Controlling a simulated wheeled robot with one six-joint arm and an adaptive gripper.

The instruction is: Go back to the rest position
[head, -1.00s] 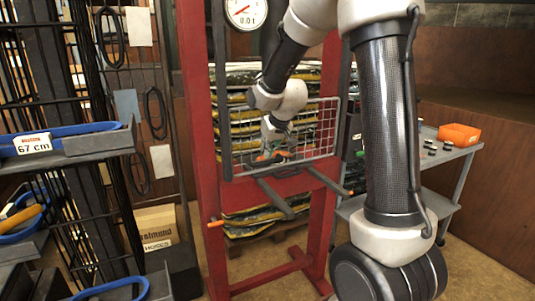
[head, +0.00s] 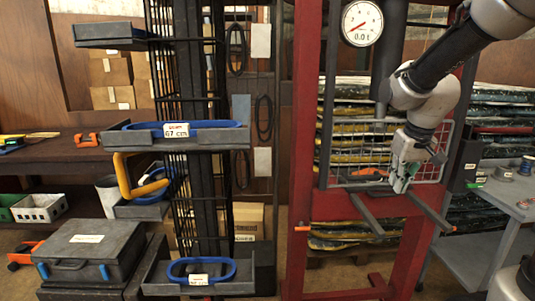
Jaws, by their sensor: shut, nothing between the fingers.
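My gripper (head: 401,178) hangs from my arm in the right half of the head view, pointing down in front of the red press frame (head: 304,150). It is shut and empty. It is close to the wire mesh guard (head: 440,150) and above the two dark fork bars (head: 400,211); I cannot tell whether it touches them. An orange piece (head: 368,172) lies behind it by the guard.
A dark rack with blue belts (head: 190,128) stands left of the press. A black case (head: 90,250) sits at lower left, and a workbench (head: 60,152) is behind it. A grey cart (head: 500,205) is at right. A dial gauge (head: 362,23) hangs above.

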